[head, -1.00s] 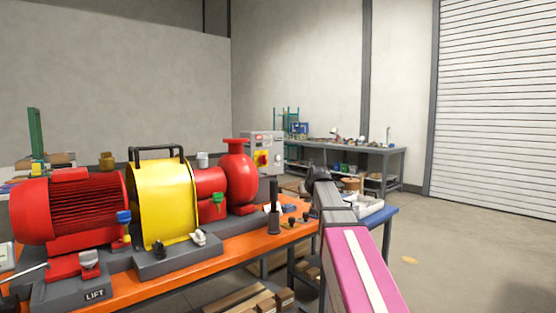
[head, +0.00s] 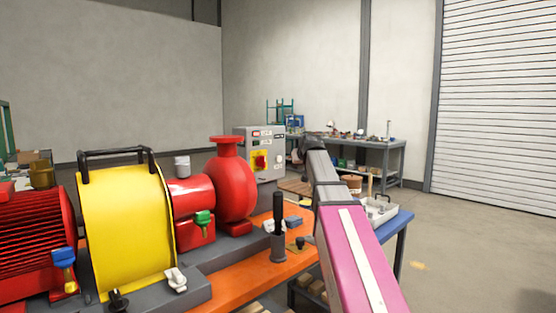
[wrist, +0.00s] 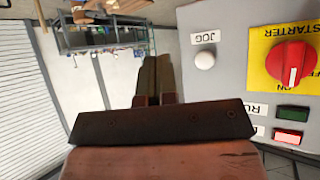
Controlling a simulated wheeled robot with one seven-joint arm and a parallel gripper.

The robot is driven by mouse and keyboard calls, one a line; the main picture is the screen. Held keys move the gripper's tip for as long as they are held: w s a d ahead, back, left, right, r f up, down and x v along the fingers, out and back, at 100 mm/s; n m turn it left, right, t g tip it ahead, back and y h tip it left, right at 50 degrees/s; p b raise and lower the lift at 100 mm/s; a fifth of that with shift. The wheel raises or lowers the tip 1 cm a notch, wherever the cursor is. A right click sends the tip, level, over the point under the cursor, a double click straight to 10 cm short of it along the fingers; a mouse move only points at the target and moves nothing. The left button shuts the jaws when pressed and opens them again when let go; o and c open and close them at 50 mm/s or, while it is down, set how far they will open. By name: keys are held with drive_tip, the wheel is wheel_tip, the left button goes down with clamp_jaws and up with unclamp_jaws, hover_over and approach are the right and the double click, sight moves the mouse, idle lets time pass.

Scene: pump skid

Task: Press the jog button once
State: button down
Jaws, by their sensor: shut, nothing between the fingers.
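The jog button (wrist: 205,60) is a round white knob on the light grey control box (wrist: 222,95), beside a label reading JOG. My gripper (wrist: 155,60) is shut and empty. In the wrist view its fingers lie left of the jog button and appear apart from it. In the head view my gripper (head: 300,152) is dark and just right of the control box.
A red rotary starter switch (wrist: 291,65) on a yellow plate, a green lamp (wrist: 292,112) and a red lamp (wrist: 288,136) share the box face. The red pump (head: 232,185) and a black upright handle (head: 278,215) stand on the orange bench (head: 235,285). Open floor lies right.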

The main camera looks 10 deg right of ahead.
drive_tip(key=shift+w+a, duration=0.1)
drive_tip(key=shift+w, duration=0.05)
drive_tip(key=w+a, duration=0.5)
drive_tip(key=w, duration=0.1)
drive_tip(key=shift+w, duration=0.4)
drive_tip(key=shift+w+a, duration=0.1)
drive_tip(key=shift+w, duration=0.05)
idle(2.1)
drive_tip(key=shift+w+a, duration=0.15)
drive_tip(key=shift+w, duration=0.05)
drive_tip(key=shift+w+a, duration=0.25)
drive_tip(key=shift+w, duration=0.1)
idle(1.0)
drive_tip(key=shift+s+d, duration=0.45)
drive_tip(key=shift+s, duration=0.25)
idle(0.3)
drive_tip(key=shift+s+d, duration=0.75)
drive_tip(key=shift+s, duration=0.3)
drive_tip(key=shift+s+d, duration=0.75)
drive_tip(key=shift+s, duration=0.25)
